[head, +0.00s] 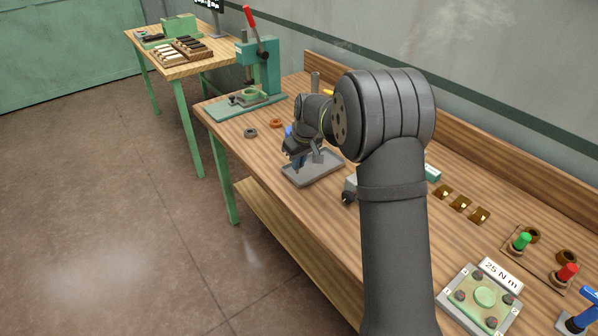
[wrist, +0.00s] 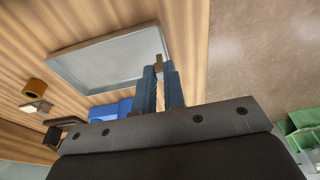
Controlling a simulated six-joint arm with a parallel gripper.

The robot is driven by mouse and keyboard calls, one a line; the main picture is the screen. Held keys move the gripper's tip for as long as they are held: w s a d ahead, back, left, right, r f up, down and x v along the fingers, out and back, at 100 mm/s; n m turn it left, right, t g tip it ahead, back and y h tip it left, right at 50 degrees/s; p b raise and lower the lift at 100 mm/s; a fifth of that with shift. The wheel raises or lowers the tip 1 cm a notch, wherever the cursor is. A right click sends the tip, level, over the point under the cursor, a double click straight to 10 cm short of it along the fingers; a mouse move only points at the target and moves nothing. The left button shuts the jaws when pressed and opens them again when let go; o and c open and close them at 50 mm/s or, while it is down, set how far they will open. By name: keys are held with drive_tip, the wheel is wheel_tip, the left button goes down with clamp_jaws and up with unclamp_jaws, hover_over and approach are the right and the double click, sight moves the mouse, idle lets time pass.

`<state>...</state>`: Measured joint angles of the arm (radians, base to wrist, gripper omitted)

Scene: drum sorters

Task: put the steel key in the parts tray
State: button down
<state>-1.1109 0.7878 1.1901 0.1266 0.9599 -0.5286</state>
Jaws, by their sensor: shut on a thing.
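The grey parts tray (head: 322,177) lies on the wooden workbench, and its shallow floor shows bare in the wrist view (wrist: 95,62). My gripper (head: 298,167) points down over the left side of the tray in the head view. In the wrist view its two blue fingers (wrist: 161,84) are close together, near one end of the tray. They are shut on a small greyish piece, seemingly the steel key (wrist: 159,62), whose end sticks out at the fingertips. The rest of it is hidden between the fingers. I cannot tell its exact height above the tray.
A green lever press (head: 258,75) stands behind, left of the tray. A dark ring (head: 250,132) and an orange ring (head: 276,123) lie nearby. A blue object (wrist: 110,108) is beside the tray. A fixture plate (head: 482,297) and coloured-handled tools (head: 522,241) are at the right.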

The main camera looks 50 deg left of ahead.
drive_tip(key=shift+d+x, duration=0.2)
drive_tip(key=shift+x, duration=0.75)
drive_tip(key=shift+d+x, duration=0.25)
drive_tip(key=shift+x, duration=0.75)
drive_tip(key=shift+f, duration=0.2)
drive_tip(key=c, duration=1.5)
unclamp_jaws()
drive_tip(key=v, duration=1.2)
